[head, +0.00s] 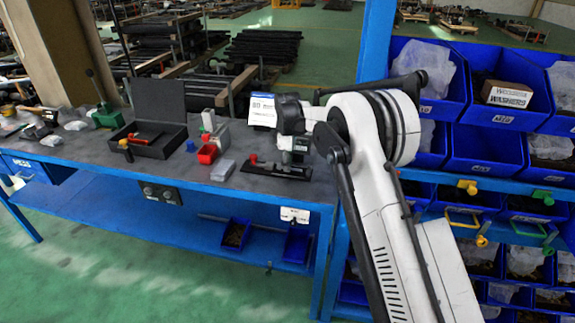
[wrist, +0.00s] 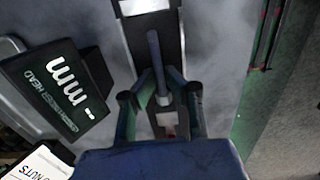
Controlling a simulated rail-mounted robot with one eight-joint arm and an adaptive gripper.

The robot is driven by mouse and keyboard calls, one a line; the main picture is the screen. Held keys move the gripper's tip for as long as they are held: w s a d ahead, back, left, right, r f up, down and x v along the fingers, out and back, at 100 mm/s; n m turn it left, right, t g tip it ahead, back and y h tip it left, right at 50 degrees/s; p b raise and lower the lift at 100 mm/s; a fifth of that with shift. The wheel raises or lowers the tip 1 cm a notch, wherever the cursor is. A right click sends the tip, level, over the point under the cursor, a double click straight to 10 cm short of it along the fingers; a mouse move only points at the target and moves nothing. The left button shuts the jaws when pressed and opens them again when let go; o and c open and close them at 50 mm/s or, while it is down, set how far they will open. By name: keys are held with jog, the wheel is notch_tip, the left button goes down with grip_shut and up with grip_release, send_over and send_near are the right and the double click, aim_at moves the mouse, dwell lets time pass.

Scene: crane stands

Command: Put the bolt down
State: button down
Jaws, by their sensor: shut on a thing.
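In the wrist view, my gripper (wrist: 160,88) is closed around a grey bolt (wrist: 154,52). The bolt's long shank points up the picture from between the fingers. It is held over or close to a narrow black holder (wrist: 134,42) on the bench; I cannot tell whether they touch. In the head view, my gripper (head: 297,150) is at the right end of the bench, above the black holder (head: 262,169). The bolt is hidden or too small to tell there.
The grey bench (head: 90,153) carries an open black case (head: 158,102), red and grey small parts and a white label card (head: 262,110). Blue bins (head: 485,155) stand at right. In the wrist view, a black lettered box (wrist: 62,90) lies left of my gripper.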

jog(key=shift+f, duration=0.2)
jog(key=c, duration=1.8)
grip_release()
jog(key=shift+r, duration=0.1)
jog(key=shift+r, duration=0.1)
notch_tip(320, 180, up, 12)
jog(key=shift+r+b, duration=0.1)
jog(key=shift+b, duration=0.2)
